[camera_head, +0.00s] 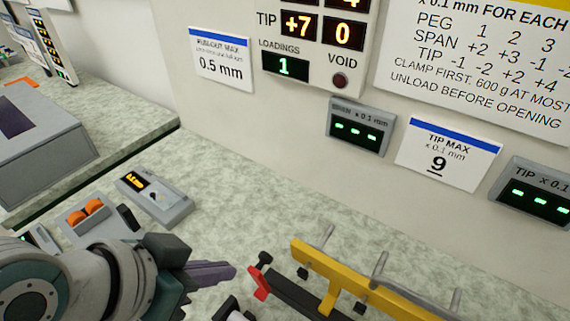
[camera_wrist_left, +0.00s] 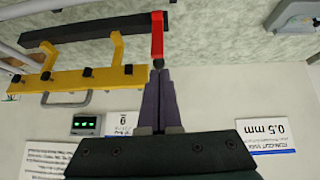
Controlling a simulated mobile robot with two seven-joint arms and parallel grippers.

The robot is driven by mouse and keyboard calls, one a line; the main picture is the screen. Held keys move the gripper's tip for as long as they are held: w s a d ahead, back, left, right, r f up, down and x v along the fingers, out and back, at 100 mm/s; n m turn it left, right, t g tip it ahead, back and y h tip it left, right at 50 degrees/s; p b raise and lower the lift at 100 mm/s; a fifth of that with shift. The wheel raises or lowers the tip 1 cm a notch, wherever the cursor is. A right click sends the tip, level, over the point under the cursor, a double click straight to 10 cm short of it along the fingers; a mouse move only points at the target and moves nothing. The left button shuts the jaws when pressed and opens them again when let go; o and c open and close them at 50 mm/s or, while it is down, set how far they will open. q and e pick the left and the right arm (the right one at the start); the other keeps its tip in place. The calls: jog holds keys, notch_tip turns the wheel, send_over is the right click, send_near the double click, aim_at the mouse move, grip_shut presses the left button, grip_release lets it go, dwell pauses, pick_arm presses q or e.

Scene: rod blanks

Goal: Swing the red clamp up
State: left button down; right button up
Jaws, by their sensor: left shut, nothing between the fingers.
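The red clamp (camera_head: 258,283) is a short bar at the near left end of a dark beam (camera_head: 300,297), with a black knob by it. It also shows in the left wrist view (camera_wrist_left: 157,36), with a dark tip toward my fingers. My left gripper (camera_head: 233,269) is shut and empty, its purple fingers pointing at the clamp from the left. In the left wrist view the fingertips (camera_wrist_left: 158,76) are close to the clamp's dark tip; I cannot tell if they touch. My right gripper is not in view.
A yellow bar (camera_head: 345,275) with several grey hooks stands beside the dark beam. The wall behind carries displays and signs. The bench between meter and fixture is clear.

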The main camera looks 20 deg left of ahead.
aim_at(266, 253)
pick_arm(q)
jog(key=x, duration=0.4)
jog(key=b+x, duration=0.1)
jog(key=x, duration=0.1)
jog(key=shift+w+d+r, duration=0.2)
jog(key=shift+w+d, duration=0.1)
jog(key=shift+w, duration=0.25)
jog(key=shift+w+d+r+p, duration=0.15)
jog(key=shift+w+d+p, duration=0.05)
jog(key=shift+w+p, duration=0.25)
jog(key=shift+w+d+g, duration=0.15)
jog(key=shift+w+g, duration=0.2)
jog(key=shift+g, duration=0.05)
jog(key=shift+w+d+f+g+y, duration=0.25)
jog(key=shift+w+g+y, duration=0.15)
jog(key=shift+w+g, duration=0.25)
jog(key=shift+w+d+f, duration=0.15)
jog(key=shift+w, duration=0.35)
jog(key=shift+s, duration=0.1)
